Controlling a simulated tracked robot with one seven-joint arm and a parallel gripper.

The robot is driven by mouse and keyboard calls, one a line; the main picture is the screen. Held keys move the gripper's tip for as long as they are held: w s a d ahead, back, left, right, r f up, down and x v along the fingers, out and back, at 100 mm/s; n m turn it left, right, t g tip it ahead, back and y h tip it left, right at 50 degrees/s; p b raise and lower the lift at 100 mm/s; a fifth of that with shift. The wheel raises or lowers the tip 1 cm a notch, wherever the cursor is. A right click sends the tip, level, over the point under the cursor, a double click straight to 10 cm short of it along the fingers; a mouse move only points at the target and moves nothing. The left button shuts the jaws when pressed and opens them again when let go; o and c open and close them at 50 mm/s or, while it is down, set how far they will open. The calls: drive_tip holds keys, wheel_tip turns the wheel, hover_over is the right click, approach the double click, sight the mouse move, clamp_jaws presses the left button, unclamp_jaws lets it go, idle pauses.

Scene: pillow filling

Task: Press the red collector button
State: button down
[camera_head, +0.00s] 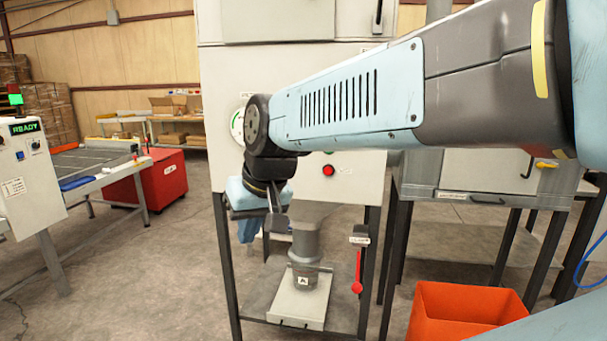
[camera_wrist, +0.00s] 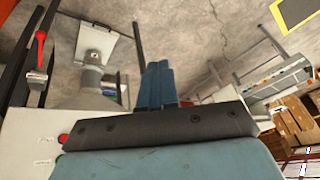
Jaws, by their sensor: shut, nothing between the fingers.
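The red button (camera_head: 328,170) is a small round knob on the white front panel of the machine (camera_head: 345,195), with a small label beside it that I cannot read. It also shows in the wrist view (camera_wrist: 63,138) at the lower left, partly cut off by my gripper's body. My gripper (camera_head: 249,229) points down in front of the panel, left of and lower than the button in the head view, and apart from it. In the wrist view the blue fingers (camera_wrist: 160,86) are together with nothing between them.
A red-handled lever (camera_head: 357,285) hangs below the panel at right. A grey nozzle (camera_head: 305,240) stands above a white plate marked A (camera_head: 297,305). An orange bin (camera_head: 460,312) is at lower right. A control box reading READY (camera_head: 25,165) stands at left. Open floor lies between.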

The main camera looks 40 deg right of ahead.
sight(329, 175)
drive_tip(key=w+d+f+m+t+y, duration=0.1)
drive_tip(key=w+d+m+t+y, duration=0.1)
drive_tip(key=w+d+m, duration=0.3)
drive_tip(key=w+d+f+m+t+y, duration=0.1)
drive_tip(key=w+m+y, duration=0.25)
drive_tip(key=w, duration=0.35)
drive_tip(key=w+d+f+m+t+y, duration=0.1)
drive_tip(key=w+d+m+t, duration=0.1)
drive_tip(key=w+d+m, duration=0.3)
drive_tip(key=w+d+f+m+t+h, duration=0.1)
drive_tip(key=d+m, duration=0.5)
drive_tip(key=d, duration=0.6)
drive_tip(key=w+d+f+m+t+h, duration=0.2)
drive_tip(key=d+m+t+h, duration=0.4)
drive_tip(key=d, duration=0.7)
drive_tip(key=shift+d+f+h, duration=0.3)
drive_tip(key=shift+f+h, duration=0.3)
drive_tip(key=shift+h, duration=0.35)
drive_tip(key=shift+w+d, duration=1.45)
drive_tip(key=shift+d, duration=0.2)
drive_tip(key=shift+w+d, duration=1.45)
drive_tip(key=shift+d, duration=0.2)
